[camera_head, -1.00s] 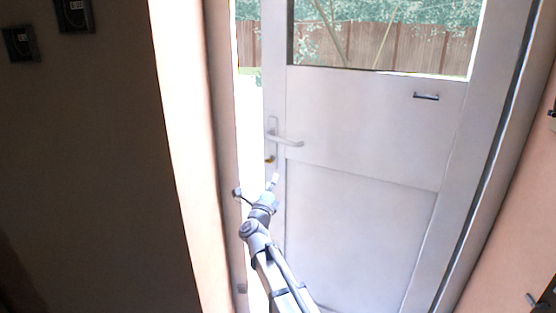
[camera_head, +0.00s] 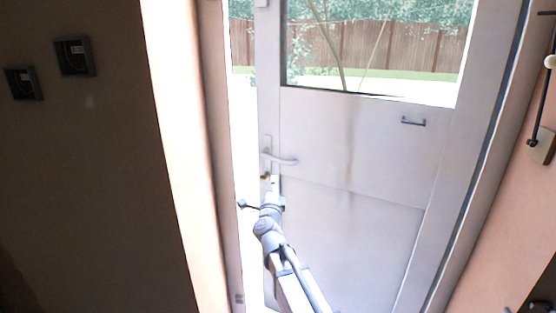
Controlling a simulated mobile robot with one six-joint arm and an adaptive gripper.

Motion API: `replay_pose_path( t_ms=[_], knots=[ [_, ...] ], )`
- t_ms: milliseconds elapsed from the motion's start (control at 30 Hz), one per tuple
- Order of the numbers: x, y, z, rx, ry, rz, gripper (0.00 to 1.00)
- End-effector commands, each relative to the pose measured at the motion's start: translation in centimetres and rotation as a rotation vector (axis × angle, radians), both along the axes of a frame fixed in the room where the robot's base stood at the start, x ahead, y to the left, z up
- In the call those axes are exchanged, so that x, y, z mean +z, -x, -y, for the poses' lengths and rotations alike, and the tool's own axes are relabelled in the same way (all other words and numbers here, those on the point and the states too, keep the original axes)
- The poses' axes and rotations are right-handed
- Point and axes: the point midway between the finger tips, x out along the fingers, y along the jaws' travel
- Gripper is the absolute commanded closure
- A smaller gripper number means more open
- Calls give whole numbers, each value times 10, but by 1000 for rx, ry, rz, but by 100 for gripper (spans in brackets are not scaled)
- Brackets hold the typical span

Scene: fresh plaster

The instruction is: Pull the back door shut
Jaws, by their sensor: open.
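The white back door (camera_head: 345,140) stands ajar, with a bright gap along its left edge and its right side close to the frame. It has a window in its upper part. Its lever handle (camera_head: 279,159) is on the left side, with a lock and key just below the lever. My gripper (camera_head: 275,183) is open just below the handle, near the door's left edge. I cannot tell whether it touches the door. My arm reaches up from the bottom and hides part of the lower door.
The door frame (camera_head: 190,150) borders the opening on the left, beside a dark wall with two switches (camera_head: 74,56). A small bar handle (camera_head: 413,121) is on the door's upper right. A pinkish wall (camera_head: 500,230) with a fixture stands at the right. A fence shows outside.

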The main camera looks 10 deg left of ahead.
Motion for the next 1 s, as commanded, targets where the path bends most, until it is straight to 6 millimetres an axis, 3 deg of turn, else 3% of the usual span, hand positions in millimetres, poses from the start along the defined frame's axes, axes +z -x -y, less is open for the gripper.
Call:
replay_pose_path(
  t_ms=[267, 467, 1000],
  knots=[
    [1, -5, 0, -1, -1, 1, 38],
    [5, -22, -1, -2, -2, 1, 38],
    [22, -100, -4, -2, -1, 1, 38]
  ],
)
